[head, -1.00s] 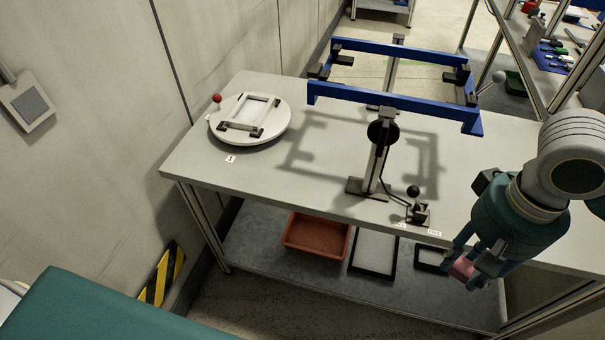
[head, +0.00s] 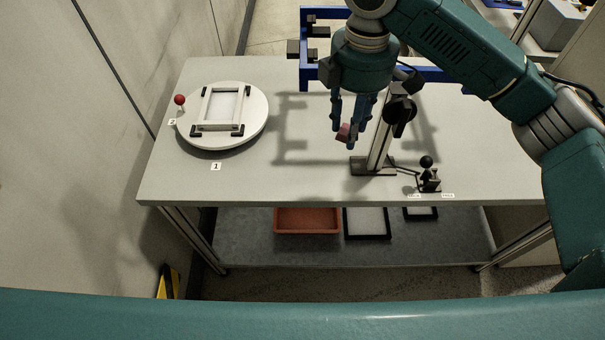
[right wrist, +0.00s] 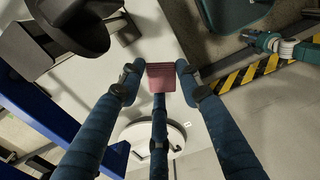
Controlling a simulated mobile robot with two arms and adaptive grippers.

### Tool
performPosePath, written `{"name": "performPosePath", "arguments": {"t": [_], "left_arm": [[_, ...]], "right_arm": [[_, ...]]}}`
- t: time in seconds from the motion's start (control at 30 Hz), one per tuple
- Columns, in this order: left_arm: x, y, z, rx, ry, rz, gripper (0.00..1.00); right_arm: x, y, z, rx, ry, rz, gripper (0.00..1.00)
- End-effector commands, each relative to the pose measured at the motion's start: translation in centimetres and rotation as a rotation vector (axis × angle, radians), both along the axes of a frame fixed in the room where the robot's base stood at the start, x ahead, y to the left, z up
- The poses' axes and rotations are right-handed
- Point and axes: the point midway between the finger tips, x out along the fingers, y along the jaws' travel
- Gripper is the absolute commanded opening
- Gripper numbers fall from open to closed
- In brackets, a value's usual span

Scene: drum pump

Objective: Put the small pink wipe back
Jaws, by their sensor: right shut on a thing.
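The small pink wipe (head: 345,132) is held between the fingertips of my right gripper (head: 350,128), above the workbench and just left of the upright post. In the right wrist view the wipe (right wrist: 161,77) sits pinched between the blue fingers, folded and roughly square. My right gripper is shut on it and hangs pointing down. Below the bench top, an orange-red tray (head: 307,221) and two black-rimmed trays stand on the lower shelf; the larger is a black-rimmed white tray (head: 367,224), the smaller one (head: 420,213) lies to its right.
A white round turntable (head: 250,125) with a clamped frame and a red knob (head: 180,99) stands on the bench at left. A blue frame (head: 304,70) on a post (head: 380,145) rises beside my right gripper. A black lever (head: 428,176) stands near the front edge.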

Motion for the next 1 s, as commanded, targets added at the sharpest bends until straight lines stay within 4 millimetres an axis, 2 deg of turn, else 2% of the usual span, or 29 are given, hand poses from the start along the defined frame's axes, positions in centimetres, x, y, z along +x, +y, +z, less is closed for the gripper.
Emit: {"name": "performPosePath", "arguments": {"t": [0.1, 0.3, 0.5, 0.63, 0.73, 0.9, 1.0], "left_arm": [[0.0, 1.0, 0.1, 0.011, 0.001, 0.000, 0.43], [0.7, 2.7, 0.3, 0.030, -0.008, 0.005, 0.43], [1.1, 2.6, 0.4, 0.029, -0.013, 0.007, 0.43], [1.1, 2.1, 0.4, 0.023, -0.012, 0.007, 0.43], [1.1, 1.6, 0.3, 0.017, -0.012, 0.007, 0.43], [1.0, 1.1, 0.3, 0.011, -0.012, 0.003, 0.43], [1.0, 1.1, 1.1, 0.012, -0.011, 0.003, 0.43]], "right_arm": [[1.4, 2.5, 0.5, 0.004, 0.001, 0.298, 0.10], [2.9, 6.0, 0.8, 0.002, -0.002, 0.797, 0.10], [3.4, 8.3, 0.9, 0.000, -0.005, 1.134, 0.10], [3.4, 8.9, 0.6, -0.001, -0.004, 1.232, 0.10], [3.4, 9.0, -0.7, 0.002, -0.002, 1.254, 0.10], [3.2, 9.1, -4.9, 0.005, 0.001, 1.255, 0.10], [3.3, 8.9, -7.2, 0.001, 0.002, 1.252, 0.10]]}}
